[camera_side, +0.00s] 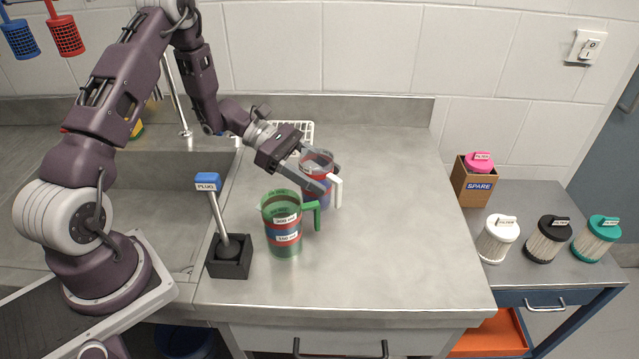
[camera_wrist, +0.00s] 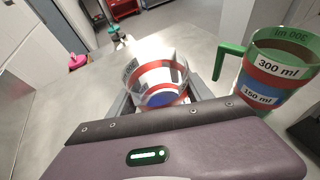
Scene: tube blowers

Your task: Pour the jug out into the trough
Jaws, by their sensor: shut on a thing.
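A clear jug (camera_side: 317,161) with red and blue bands and a white handle is upright at the middle of the worktop; it also shows in the wrist view (camera_wrist: 155,75). My gripper (camera_side: 318,181) is shut on it, one finger on each side. Whether its base touches the worktop is hard to tell. A green jug (camera_side: 283,226) with 300 ml and 150 ml labels stands in front and to the left of it; the wrist view shows it at right (camera_wrist: 265,80). The trough (camera_side: 165,190) is the sunken grey basin at left, partly behind my arm.
A plug (camera_side: 222,220) with a blue-labelled handle stands in a black holder beside the trough. A white rack (camera_side: 296,128) lies behind my gripper. The worktop's right half is clear. White (camera_side: 497,240), black (camera_side: 548,240) and teal (camera_side: 596,240) filters stand on the side table.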

